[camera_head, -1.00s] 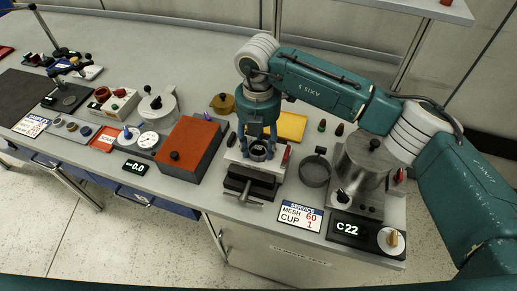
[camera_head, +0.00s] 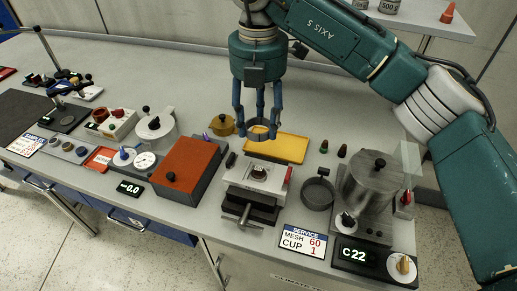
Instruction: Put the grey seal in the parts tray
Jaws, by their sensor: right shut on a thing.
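My right gripper (camera_head: 259,132) points down above the bench, behind the vise (camera_head: 256,185) and near the left end of the yellow tray (camera_head: 283,148), which looks like the parts tray. Its fingers are shut on a small round piece, partly hidden by them; its pale, tan-looking rim shows, but I cannot tell exactly what it is. A small grey round piece (camera_head: 55,143), which may be the grey seal, lies at the left in a row with a blue and a brown one. A dark part (camera_head: 259,173) sits in the vise jaws. My left gripper is not in view.
A red-topped block (camera_head: 187,168) stands left of the vise. A dark round pan (camera_head: 317,192) and a metal pot (camera_head: 372,180) stand to its right. A small red tray (camera_head: 100,158) lies at the left. The bench behind the yellow tray is clear.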

